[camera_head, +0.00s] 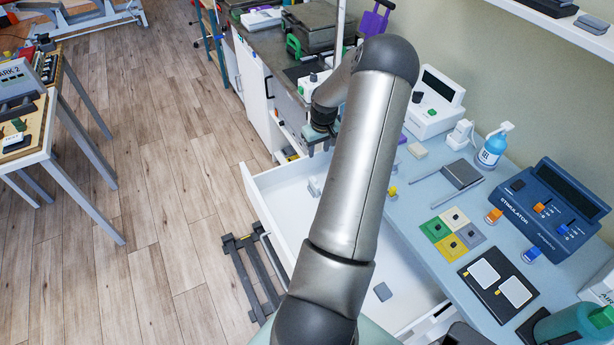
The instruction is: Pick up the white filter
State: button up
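I cannot tell for sure which thing is the white filter. A small pale block (315,186) lies in the open white drawer (272,190), below my gripper in the picture. A small grey block (382,291) lies nearer in the same drawer, right of my arm. A small off-white block (417,150) lies on the blue-grey worktop. My gripper (318,147) points down over the far part of the drawer, with its two fingers apart and nothing visible between them. My arm hides the middle of the drawer.
The worktop right of the drawer holds a blue stimulator (545,212), a spray bottle (493,147), coloured pads (453,233) and a black tray with two white pads (498,284). A dark rack (250,270) stands on the floor beside the drawer.

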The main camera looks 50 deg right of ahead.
jog(key=b, duration=0.2)
send_over(315, 179)
jog(key=f, duration=1)
jog(key=shift+s+f, duration=0.35)
jog(key=shift+w+f+b, duration=0.2)
jog(key=shift+f+b, duration=0.55)
jog(key=shift+f, duration=0.75)
jog(key=shift+w+f+b, duration=0.15)
jog(key=shift+f+b, duration=0.6)
jog(key=shift+f, duration=0.75)
grip_shut()
